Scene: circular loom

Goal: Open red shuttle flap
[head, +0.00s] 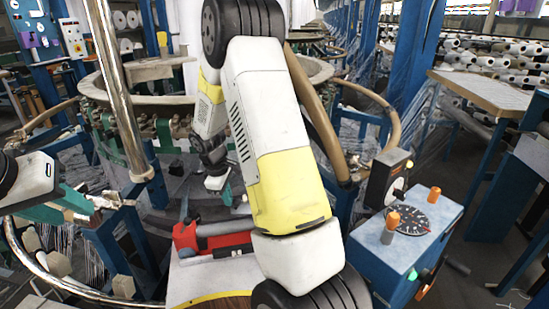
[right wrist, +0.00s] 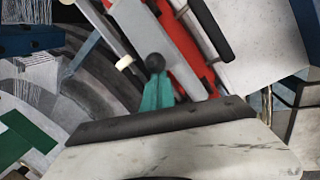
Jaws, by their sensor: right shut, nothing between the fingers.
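The red shuttle (head: 222,243) lies in the loom's lower middle in the head view, with a grey roll along it. In the right wrist view the red shuttle (right wrist: 181,58) runs diagonally behind my right gripper, with dark bars beside it. My right gripper (head: 226,194) is shut and empty, a little above and behind the shuttle. In the right wrist view its teal fingers (right wrist: 158,92) point at a black ball knob (right wrist: 155,63); I cannot tell whether they touch it. I cannot make out the flap's state. My left gripper (head: 82,203) appears open, at the left, away from the shuttle.
A blue control box (head: 405,245) with a dial and orange knobs stands at the right. A chrome post (head: 115,85) and the loom's curved rails surround the shuttle. My right arm covers the middle of the head view.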

